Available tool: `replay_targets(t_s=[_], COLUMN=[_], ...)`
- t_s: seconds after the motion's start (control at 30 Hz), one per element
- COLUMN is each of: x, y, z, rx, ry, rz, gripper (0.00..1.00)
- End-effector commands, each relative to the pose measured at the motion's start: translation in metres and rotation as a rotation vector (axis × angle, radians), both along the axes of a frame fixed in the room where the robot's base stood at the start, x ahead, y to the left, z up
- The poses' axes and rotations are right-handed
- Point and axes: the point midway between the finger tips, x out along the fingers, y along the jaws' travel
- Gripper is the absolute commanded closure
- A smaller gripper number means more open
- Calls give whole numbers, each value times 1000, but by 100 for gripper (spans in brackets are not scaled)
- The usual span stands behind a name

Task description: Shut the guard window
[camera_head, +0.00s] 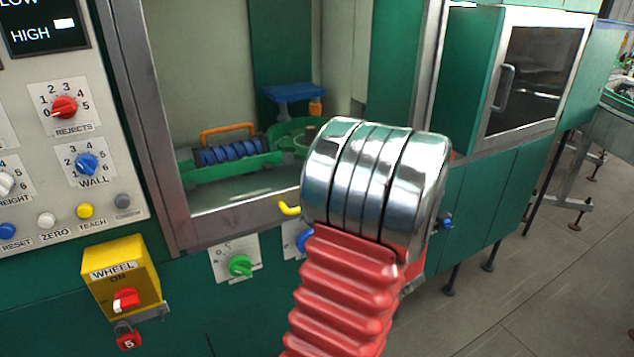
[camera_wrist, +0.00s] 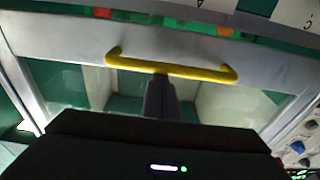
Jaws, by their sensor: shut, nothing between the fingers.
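The guard window has a grey metal frame (camera_head: 240,217) on the green machine. Its lower rail lies low, across the bottom of the opening, in the head view. I cannot tell whether a small gap is left. A yellow bar handle (camera_wrist: 180,68) is fixed to the window's metal rail (camera_wrist: 70,38) in the wrist view. One end of the handle (camera_head: 289,208) shows in the head view, left of my silver wrist. My gripper (camera_wrist: 160,80) is shut and empty, its tip at the middle of the handle. I cannot tell whether they touch. My wrist hides it in the head view.
A yellow wheel switch box (camera_head: 120,280) juts out at lower left, below the control panel (camera_head: 70,150). A green knob (camera_head: 240,266) sits under the window. A second glazed door (camera_head: 530,75) with a handle is at right. Open floor (camera_head: 560,280) lies lower right.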

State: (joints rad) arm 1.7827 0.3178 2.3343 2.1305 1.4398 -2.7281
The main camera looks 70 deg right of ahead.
Motion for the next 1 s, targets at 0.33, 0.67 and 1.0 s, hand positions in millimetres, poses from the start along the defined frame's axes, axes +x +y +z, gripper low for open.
replay_targets(t_s=[0.33,0.67,1.0], x=[-18,-16,-13], y=[-2,-1,-3], z=[-19,-23,-6], rx=[4,13,4], ry=[2,3,2], rz=[-21,-17,-12], gripper=[100,100,100])
